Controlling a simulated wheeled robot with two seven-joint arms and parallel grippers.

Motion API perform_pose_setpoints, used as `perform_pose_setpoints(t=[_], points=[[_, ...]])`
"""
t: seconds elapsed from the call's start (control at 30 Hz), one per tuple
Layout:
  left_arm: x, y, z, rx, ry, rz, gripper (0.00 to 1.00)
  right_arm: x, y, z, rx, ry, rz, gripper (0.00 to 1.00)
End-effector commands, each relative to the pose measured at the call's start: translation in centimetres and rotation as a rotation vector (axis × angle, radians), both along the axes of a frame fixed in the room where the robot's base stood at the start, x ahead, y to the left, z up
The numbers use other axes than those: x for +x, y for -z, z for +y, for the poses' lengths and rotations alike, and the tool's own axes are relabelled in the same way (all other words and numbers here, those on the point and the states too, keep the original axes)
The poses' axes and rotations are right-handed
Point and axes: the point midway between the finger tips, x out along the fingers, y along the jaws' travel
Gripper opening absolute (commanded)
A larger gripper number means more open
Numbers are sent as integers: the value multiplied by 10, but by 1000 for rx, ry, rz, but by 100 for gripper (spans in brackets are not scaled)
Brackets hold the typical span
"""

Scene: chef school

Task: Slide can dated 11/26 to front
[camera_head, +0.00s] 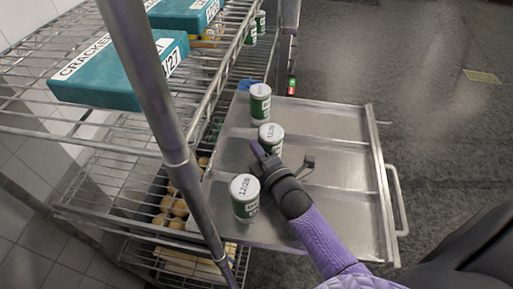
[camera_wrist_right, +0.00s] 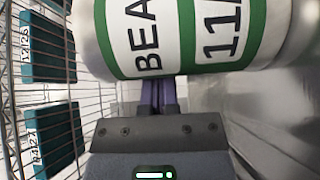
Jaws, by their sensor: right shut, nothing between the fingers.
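Three white-and-green cans stand on a metal tray (camera_head: 320,160). The near can (camera_head: 244,198) has 12/26 on its lid. The middle can (camera_head: 270,136) has a lid date that is small here. In the right wrist view the can (camera_wrist_right: 180,35) right in front of the fingers reads "BEA" and "11/", the rest cut off. The far can (camera_head: 260,103) has a lid too small to read. My right gripper (camera_head: 256,151) is shut and empty, its fingertips close beside the middle can; its fingers also show in the wrist view (camera_wrist_right: 158,95). My left gripper is out of view.
A wire shelf rack (camera_head: 100,130) stands at left, holding teal cracker boxes (camera_head: 120,75). A metal post (camera_head: 160,90) crosses in front of it. The tray's right half is clear, ending at a raised rim and handle (camera_head: 397,200).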

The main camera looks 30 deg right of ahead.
Motion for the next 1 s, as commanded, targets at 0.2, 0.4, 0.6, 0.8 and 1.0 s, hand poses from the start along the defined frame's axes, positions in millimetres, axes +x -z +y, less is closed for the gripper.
perform_pose_setpoints(t=[0.2, 0.4, 0.6, 0.8, 1.0], points=[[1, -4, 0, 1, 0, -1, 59, -8, 0, -11, -4, 3, 3, 0], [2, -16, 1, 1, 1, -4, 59, -42, -1, -56, -6, 2, 4, 0], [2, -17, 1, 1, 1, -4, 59, -75, 1, -99, -5, 1, 5, 0], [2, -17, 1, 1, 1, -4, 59, -76, 1, -101, 1, 1, 0, 0], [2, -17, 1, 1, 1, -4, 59, -76, 1, -101, 0, 1, 0, 0]])
